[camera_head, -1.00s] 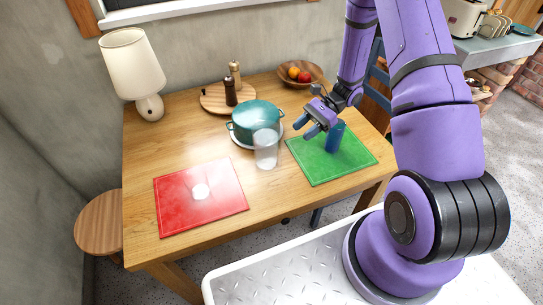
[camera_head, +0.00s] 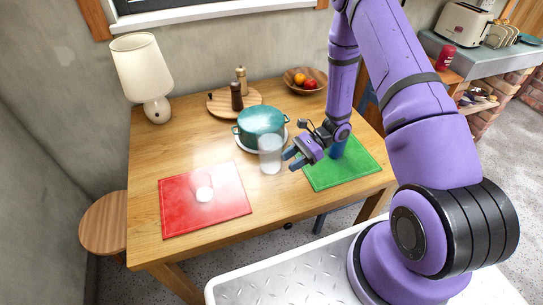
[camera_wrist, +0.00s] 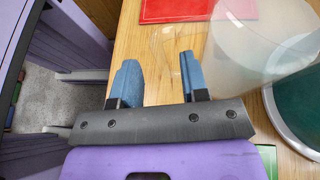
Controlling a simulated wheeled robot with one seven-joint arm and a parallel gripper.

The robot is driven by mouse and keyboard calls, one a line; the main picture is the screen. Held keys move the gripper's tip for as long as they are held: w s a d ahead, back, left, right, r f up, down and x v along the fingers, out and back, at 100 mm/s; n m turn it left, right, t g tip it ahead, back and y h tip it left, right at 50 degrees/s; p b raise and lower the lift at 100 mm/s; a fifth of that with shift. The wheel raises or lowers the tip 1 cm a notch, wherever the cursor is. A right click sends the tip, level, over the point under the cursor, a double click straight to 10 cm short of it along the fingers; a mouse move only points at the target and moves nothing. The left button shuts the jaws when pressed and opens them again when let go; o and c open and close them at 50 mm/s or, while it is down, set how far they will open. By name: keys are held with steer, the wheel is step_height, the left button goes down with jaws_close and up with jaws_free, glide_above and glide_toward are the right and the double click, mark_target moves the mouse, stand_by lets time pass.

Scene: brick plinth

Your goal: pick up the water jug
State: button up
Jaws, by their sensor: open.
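The water jug (camera_head: 270,156) looks like a clear, frosted upright cylinder on the wooden table, just in front of the teal pot. My gripper (camera_head: 291,159) is low over the table, just right of the jug, with its blue fingers apart and pointing left toward it. I cannot tell whether the right finger touches the jug.
A teal pot (camera_head: 262,121) stands close behind the jug. A blue cylinder (camera_head: 338,149) stands on the green mat (camera_head: 350,172), behind my gripper. The table front between the mats is clear.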

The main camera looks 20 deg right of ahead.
mark_target(283, 166)
steer(key=shift+x, duration=1.55)
jaws_close()
steer(key=shift+w, duration=0.1)
